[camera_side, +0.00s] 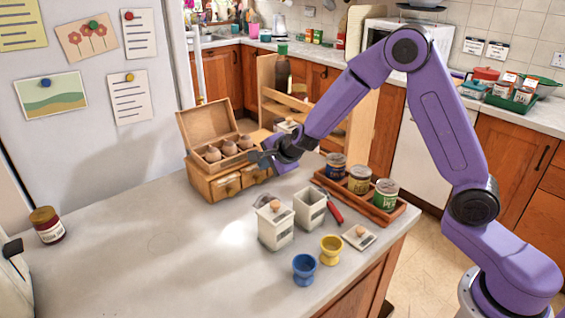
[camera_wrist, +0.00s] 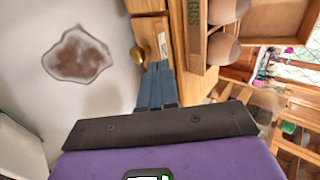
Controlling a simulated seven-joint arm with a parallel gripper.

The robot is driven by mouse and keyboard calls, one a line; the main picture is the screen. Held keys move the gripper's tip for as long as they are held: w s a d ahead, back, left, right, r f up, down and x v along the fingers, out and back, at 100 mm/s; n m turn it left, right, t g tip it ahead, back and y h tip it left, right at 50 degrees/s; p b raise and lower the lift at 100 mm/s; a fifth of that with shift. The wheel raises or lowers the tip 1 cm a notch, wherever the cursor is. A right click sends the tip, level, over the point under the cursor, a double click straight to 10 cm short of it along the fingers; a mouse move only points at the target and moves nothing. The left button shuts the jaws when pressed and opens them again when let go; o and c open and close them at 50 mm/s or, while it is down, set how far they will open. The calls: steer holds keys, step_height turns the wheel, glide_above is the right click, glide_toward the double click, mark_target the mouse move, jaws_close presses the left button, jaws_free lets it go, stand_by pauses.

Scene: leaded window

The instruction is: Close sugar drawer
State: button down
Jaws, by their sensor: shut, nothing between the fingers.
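A wooden box (camera_side: 208,186) with an open lid stands at the back of the counter, with small drawers in its front. One drawer front (camera_side: 228,188) faces the counter's near side, with another (camera_side: 256,176) to its right. I cannot read which is the sugar drawer or tell how far either stands out. My gripper (camera_side: 258,158) is shut and empty, at the box's front right. In the wrist view its fingertips (camera_wrist: 158,68) are close to a drawer's wood (camera_wrist: 151,36) and its brass knob (camera_wrist: 137,54). I cannot tell whether they touch.
Brown eggs (camera_side: 229,148) sit in the box's upper part. White canisters (camera_side: 275,228), egg cups (camera_side: 304,268) and a wooden tray (camera_side: 396,213) with tins stand to the front right. A brown patch (camera_wrist: 78,57) marks the counter. The left of the counter is mostly clear.

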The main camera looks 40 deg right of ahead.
steer(key=v, duration=0.8)
steer(key=s+a+n+y, duration=0.1)
steer(key=s+a+n, duration=0.1)
steer(key=s+n, duration=0.1)
steer(key=s+a+n+g+y, duration=0.1)
steer(key=s+a+n+y, duration=0.1)
steer(key=s+a+n, duration=0.1)
steer(key=s+a+r+n+g+y, duration=0.1)
steer(key=s+a+n, duration=0.2)
steer(key=shift+s+r+y, duration=0.1)
steer(key=shift+y, duration=0.2)
steer(key=s+d+n+g, duration=0.2)
steer(key=s+n+g, duration=0.5)
steer(key=s+n, duration=1)
steer(key=s+d+n+h, duration=0.4)
steer(key=s+d, duration=0.4)
steer(key=s, duration=0.3)
steer(key=shift+d+f+n, duration=0.3)
steer(key=shift+d+f, duration=0.1)
steer(key=shift+f, duration=0.1)
